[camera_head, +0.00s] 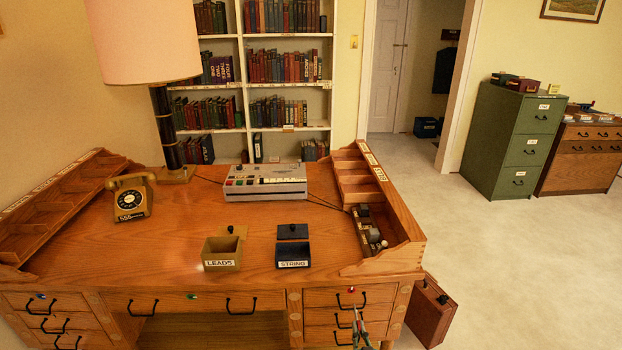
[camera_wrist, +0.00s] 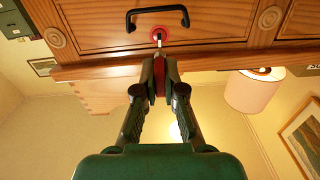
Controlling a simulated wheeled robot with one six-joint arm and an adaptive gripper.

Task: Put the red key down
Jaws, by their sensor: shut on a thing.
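The red key (camera_wrist: 160,76) is between the fingertips of my gripper (camera_wrist: 159,85), which is shut on it. Its pale shaft points at a red-ringed lock (camera_wrist: 157,36) on a wooden drawer front. The shaft overlaps the lock in the wrist view, and I cannot tell whether its tip is inside. In the head view my gripper (camera_head: 358,318) is in front of the desk's right-hand drawers, just below the red lock (camera_head: 351,290).
The desk top (camera_head: 150,240) carries a LEADS box (camera_head: 222,263), a STRING box (camera_head: 293,264), a telephone (camera_head: 131,198), a grey machine (camera_head: 265,182) and a lamp (camera_head: 165,130). A brown case (camera_head: 431,310) stands right of the desk. Open floor lies beyond.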

